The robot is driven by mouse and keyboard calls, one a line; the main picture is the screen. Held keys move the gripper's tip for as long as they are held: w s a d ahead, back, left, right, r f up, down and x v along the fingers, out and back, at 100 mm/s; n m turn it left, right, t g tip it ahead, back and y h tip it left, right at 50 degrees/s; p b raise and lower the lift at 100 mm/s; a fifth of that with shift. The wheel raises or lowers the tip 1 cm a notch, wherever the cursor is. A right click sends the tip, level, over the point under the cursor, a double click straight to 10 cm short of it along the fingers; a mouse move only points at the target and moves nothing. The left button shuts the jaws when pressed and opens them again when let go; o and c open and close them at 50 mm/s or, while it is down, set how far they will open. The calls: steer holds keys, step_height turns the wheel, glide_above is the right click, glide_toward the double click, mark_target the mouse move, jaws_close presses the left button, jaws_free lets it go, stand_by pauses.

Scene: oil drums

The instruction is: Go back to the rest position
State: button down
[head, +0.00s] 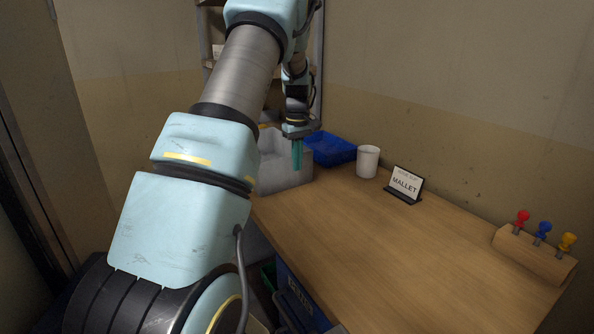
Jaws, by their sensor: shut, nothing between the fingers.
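My gripper (297,154) shows in the head view with its green fingers pointing down. It hangs near the far left part of the wooden table (370,240), in front of a grey block-like object (280,178). The fingers are together with nothing between them. My arm fills the left and middle of the view and hides part of what lies behind it.
A blue tray (332,149), a white cup (368,161) and a sign reading MALLET (405,185) stand along the table's back. A wooden block (534,256) with red, blue and yellow-topped pegs sits at the right. The table's middle is clear. A shelf (213,40) stands behind.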

step_height(320, 180, up, 7)
steer(key=b, duration=0.2)
steer(key=s+a+f+m, duration=0.2)
steer(key=s+a, duration=0.1)
steer(key=s, duration=0.6)
steer(key=s+a+f+m+t, duration=0.1)
steer(key=s+a, duration=0.3)
steer(key=s, duration=0.6)
steer(key=s+a+f+m, duration=0.3)
steer(key=s+a, duration=0.1)
steer(key=s, duration=0.6)
steer(key=shift+s+a+f+m+t, duration=0.15)
steer(key=shift+s+f+m+t, duration=0.05)
steer(key=shift+f+m+t, duration=0.1)
